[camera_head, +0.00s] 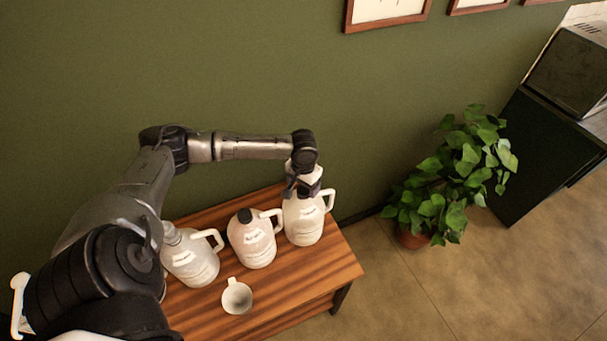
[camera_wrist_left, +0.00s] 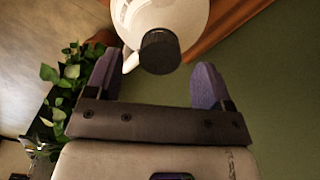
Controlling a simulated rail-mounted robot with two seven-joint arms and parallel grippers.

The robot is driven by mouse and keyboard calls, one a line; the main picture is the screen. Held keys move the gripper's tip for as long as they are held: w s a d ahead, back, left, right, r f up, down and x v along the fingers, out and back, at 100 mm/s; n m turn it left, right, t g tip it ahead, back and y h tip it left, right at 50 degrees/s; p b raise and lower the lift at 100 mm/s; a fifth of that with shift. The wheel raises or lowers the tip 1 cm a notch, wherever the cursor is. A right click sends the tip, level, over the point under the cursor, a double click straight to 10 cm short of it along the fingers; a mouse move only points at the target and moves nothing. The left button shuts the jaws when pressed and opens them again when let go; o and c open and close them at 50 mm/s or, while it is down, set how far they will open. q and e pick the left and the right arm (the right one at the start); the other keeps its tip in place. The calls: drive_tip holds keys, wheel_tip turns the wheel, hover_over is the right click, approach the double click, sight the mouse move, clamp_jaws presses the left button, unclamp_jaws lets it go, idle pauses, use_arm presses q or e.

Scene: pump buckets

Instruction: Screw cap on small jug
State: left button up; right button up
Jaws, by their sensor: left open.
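Three pale jugs with handles stand upright in a row on the wooden table (camera_head: 335,267): the left jug (camera_head: 193,262), the middle jug (camera_head: 255,247) with a dark cap (camera_head: 244,216), and the right jug (camera_head: 304,224). The middle one looks slightly smaller. My left gripper (camera_head: 303,188) is over the top of the right jug and hides its neck. In the left wrist view, my open left gripper (camera_wrist_left: 156,64) has one finger on each side of a dark cap (camera_wrist_left: 160,52) on a white jug (camera_wrist_left: 165,14); gaps show beside the cap. My right gripper is out of view.
A white cup (camera_head: 237,297) stands on the table in front of the middle jug. A green wall is close behind the table. A potted plant (camera_head: 455,175) stands on the floor to the right, before a dark cabinet (camera_head: 540,145). The table's right end is clear.

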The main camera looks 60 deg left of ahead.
use_arm(q)
drive_tip(key=shift+f, duration=1)
drive_tip(key=shift+c, duration=0.3)
drive_tip(key=c, duration=0.9)
drive_tip(key=shift+r+m+p, duration=0.15)
drive_tip(key=shift+m+p, duration=0.6)
drive_tip(key=shift+m, duration=0.15)
drive_tip(key=m+p, duration=0.2)
drive_tip(key=m, duration=0.3)
drive_tip(key=m+p, duration=0.1)
drive_tip(key=m, duration=0.7)
drive_tip(key=shift+f, duration=0.2)
